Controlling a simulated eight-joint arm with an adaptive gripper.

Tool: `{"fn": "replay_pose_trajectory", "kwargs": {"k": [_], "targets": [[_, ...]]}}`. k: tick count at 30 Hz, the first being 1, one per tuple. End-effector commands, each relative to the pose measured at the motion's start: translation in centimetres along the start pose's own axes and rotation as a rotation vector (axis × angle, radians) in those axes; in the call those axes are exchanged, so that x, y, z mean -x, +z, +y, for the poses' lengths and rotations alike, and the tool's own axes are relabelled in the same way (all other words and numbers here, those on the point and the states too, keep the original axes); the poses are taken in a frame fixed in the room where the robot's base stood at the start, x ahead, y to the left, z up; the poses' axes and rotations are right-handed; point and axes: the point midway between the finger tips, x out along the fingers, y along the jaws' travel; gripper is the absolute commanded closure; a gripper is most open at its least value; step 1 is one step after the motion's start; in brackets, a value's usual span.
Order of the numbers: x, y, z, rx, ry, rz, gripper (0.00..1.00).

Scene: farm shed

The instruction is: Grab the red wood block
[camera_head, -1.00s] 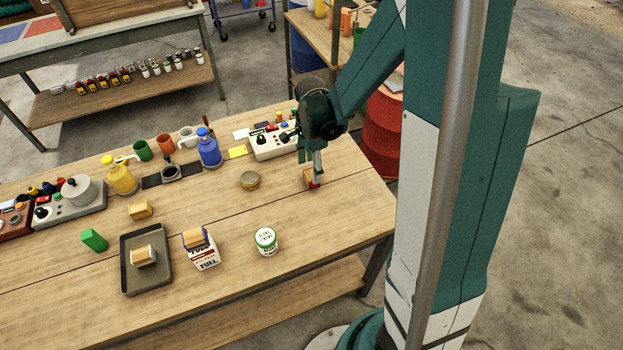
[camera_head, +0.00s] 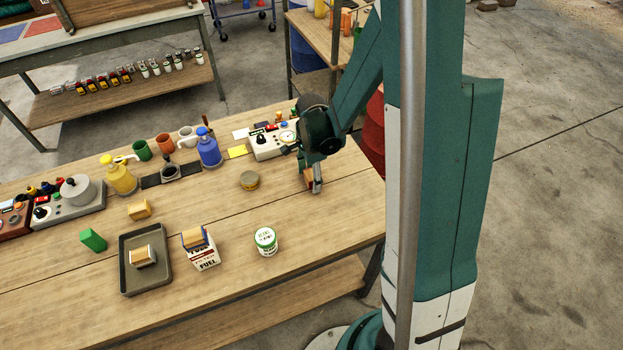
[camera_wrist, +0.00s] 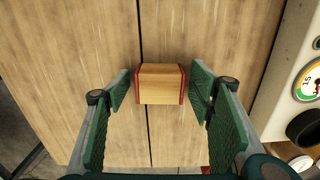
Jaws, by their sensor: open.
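A wood-coloured block with red ends (camera_wrist: 162,84) lies on the workbench, between the fingertips of my gripper (camera_wrist: 160,98) in the wrist view. My gripper is open, with a green-padded finger on each side of the block and a visible gap to each. In the head view my gripper (camera_head: 315,186) points down at the right part of the bench, and its fingers hide most of the block.
A white control box with a dial (camera_head: 268,143) stands close behind my gripper. The wooden bench top (camera_head: 325,225) in front of my gripper is clear.

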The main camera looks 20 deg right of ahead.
Motion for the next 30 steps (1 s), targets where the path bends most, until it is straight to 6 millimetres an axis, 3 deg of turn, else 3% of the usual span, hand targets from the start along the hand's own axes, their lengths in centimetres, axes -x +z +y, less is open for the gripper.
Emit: {"fn": "replay_pose_trajectory", "kwargs": {"k": [16,23,30], "targets": [[-0.02,0.0,0.02,0.0,0.0,0.0,0.46],[-0.02,0.0,0.03,0.0,0.0,0.0,0.75],[-0.02,0.0,0.03,0.0,0.0,0.0,0.76]]}}
